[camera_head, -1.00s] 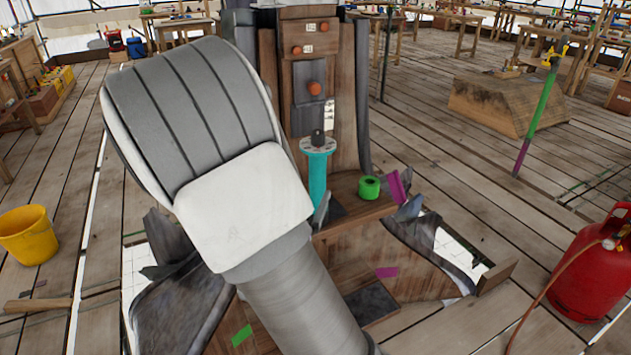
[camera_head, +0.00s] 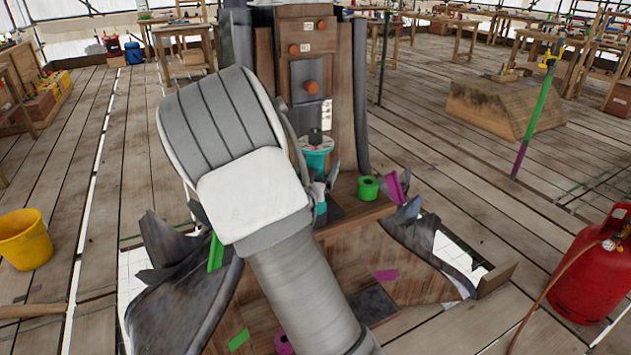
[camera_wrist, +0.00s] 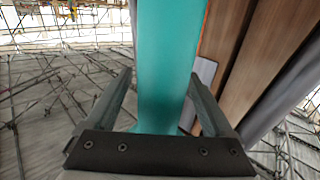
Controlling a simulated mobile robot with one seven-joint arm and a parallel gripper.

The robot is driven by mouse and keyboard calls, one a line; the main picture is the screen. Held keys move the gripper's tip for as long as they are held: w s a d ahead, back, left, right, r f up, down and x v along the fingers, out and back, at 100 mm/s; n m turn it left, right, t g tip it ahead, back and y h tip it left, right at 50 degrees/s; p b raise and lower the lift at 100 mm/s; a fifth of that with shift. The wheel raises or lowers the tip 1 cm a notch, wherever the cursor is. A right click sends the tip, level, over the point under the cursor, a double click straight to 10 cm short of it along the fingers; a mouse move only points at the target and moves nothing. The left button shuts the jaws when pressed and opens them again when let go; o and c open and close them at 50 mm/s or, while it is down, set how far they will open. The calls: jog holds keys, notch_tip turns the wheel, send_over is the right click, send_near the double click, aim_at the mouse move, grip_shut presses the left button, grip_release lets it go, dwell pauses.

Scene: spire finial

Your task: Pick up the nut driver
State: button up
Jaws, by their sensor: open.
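A teal upright column (camera_head: 316,160) with a pale round plate and a dark knob on top stands on the wooden structure in the head view. It fills the middle of the wrist view (camera_wrist: 165,65). I cannot tell whether this column is the nut driver; I pick out no other clear nut driver. My gripper (camera_wrist: 160,85) is open, with one finger on each side of the teal column in the wrist view. Contact cannot be told. In the head view my gripper (camera_head: 326,185) is partly hidden behind my arm and covers the column's lower part.
A wooden tower (camera_head: 333,110) rises right behind the column. A green roll (camera_head: 368,187) and a magenta piece (camera_head: 396,187) lie to its right. Jagged dark sheets (camera_head: 425,252) flank the base. A yellow bucket (camera_head: 25,237) and a red gas cylinder (camera_head: 588,265) stand on open plank floor.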

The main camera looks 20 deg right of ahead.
aim_at(320, 147)
grip_shut()
jog(key=shift+r, duration=0.15)
jog(key=shift+r, duration=0.1)
dwell(0.4)
jog(key=shift+r, duration=0.6)
notch_tip(320, 147, up, 3)
jog(key=shift+d+r+p, duration=0.1)
jog(key=shift+d+p, duration=0.05)
jog(key=shift+p, duration=0.6)
jog(key=s+d+r+p, duration=0.1)
jog(key=s+d+r, duration=0.5)
jog(key=s, duration=0.3)
jog(key=shift+d+r, duration=0.2)
jog(key=shift+d, duration=0.3)
jog(key=c, duration=0.8)
grip_release()
grip_shut()
